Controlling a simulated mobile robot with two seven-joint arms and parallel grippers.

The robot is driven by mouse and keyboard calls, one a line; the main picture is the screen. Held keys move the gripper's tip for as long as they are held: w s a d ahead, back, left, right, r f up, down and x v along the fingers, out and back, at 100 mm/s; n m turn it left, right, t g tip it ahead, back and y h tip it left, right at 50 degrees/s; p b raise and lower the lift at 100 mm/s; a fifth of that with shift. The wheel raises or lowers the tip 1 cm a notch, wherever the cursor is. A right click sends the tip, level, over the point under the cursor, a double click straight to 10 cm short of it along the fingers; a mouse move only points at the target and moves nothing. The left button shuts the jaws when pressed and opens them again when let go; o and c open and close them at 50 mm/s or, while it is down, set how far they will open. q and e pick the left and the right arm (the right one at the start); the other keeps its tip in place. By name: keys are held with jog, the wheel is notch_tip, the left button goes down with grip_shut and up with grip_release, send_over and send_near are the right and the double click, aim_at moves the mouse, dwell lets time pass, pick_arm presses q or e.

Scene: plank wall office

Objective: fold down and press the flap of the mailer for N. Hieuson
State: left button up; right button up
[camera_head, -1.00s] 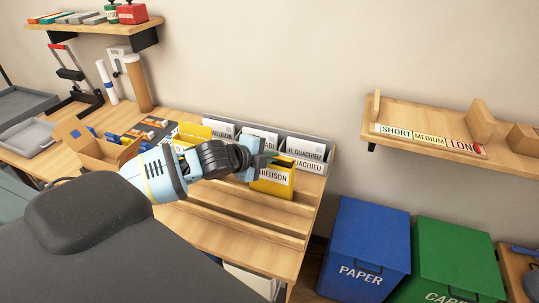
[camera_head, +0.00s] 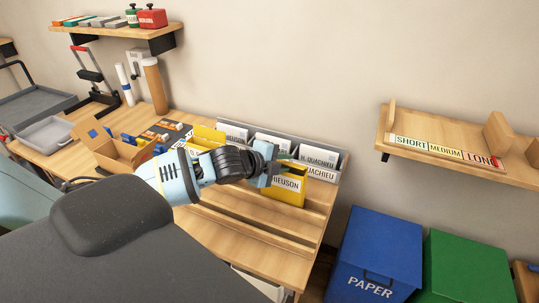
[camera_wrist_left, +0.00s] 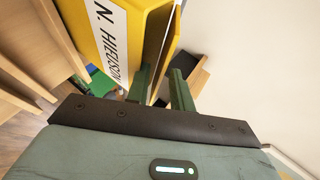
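The yellow mailer (camera_head: 293,197) with the N. Hieuson label stands upright in the wooden rack, in front of the grey sorter. Its label is partly hidden by my left gripper in the head view. In the left wrist view the mailer (camera_wrist_left: 155,8) shows close up, with a dark gap at its mouth and a yellow panel on the gap's right side. My left gripper (camera_head: 284,157) is at the mailer's top edge. Its green fingers (camera_wrist_left: 162,88) are apart, with part of the yellow panel seen between them; I cannot tell whether they touch it. My right gripper is not in view.
A grey sorter (camera_head: 326,161) with name cards stands behind the mailer. Another yellow mailer (camera_head: 205,133) stands left of it. An open cardboard box (camera_head: 117,152) is on the bench. Blue (camera_head: 375,250) and green (camera_head: 465,265) bins stand right of the bench.

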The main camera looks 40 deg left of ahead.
pick_arm(q)
jog(key=shift+g, duration=0.3)
